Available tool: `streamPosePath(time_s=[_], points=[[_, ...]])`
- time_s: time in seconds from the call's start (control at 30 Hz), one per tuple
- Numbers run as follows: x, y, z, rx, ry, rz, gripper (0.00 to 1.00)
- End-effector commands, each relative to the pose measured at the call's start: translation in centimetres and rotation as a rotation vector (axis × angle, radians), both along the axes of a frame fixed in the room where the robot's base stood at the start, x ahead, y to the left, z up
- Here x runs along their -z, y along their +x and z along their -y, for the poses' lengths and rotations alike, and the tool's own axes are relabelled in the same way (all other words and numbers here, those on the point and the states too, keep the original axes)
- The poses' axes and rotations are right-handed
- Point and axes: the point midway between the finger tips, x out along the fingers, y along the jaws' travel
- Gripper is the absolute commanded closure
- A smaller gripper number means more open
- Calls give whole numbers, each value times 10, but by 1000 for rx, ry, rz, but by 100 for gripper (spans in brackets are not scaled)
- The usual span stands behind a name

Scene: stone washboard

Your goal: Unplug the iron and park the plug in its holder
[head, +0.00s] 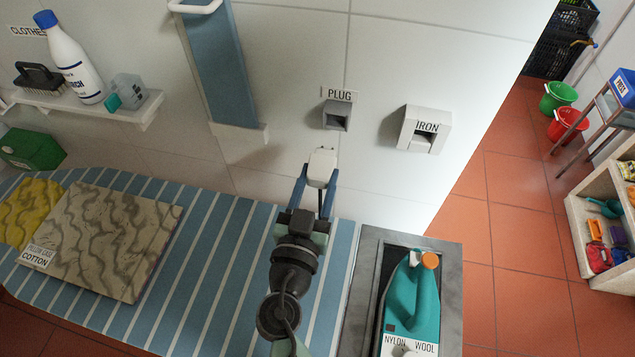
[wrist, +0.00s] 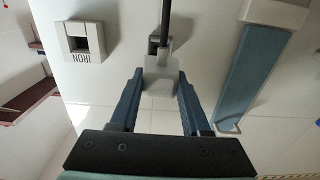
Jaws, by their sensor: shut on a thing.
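The white plug (head: 322,163) is held between the blue fingers of my gripper (head: 318,176). In the wrist view the plug (wrist: 160,76) sits between the fingertips, with its dark cord (wrist: 167,25) attached. The grey holder (head: 336,116) under the PLUG label is on the wall just above and behind the plug, apart from it in the head view; its opening looks empty. In the wrist view the plug partly hides it. The white IRON socket (head: 425,130) is to the right, with nothing in it. The teal iron (head: 414,293) with an orange cap rests in a dark tray.
A striped ironing board (head: 215,262) lies below, with a folded patterned pillow case (head: 105,240) at left. A shelf (head: 140,113) with a bottle and brush is at upper left. A blue board (head: 222,70) hangs on the wall. Wall between holder and socket is clear.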

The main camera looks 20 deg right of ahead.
Motion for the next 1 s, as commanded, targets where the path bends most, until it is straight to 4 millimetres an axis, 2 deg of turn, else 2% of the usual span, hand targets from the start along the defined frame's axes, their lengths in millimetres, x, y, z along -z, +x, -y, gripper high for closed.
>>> streamPosePath(time_s=[0.5,1.0], points=[[-1,38,27,2,0,2,100],[-1,43,30,1,-1,1,100]])
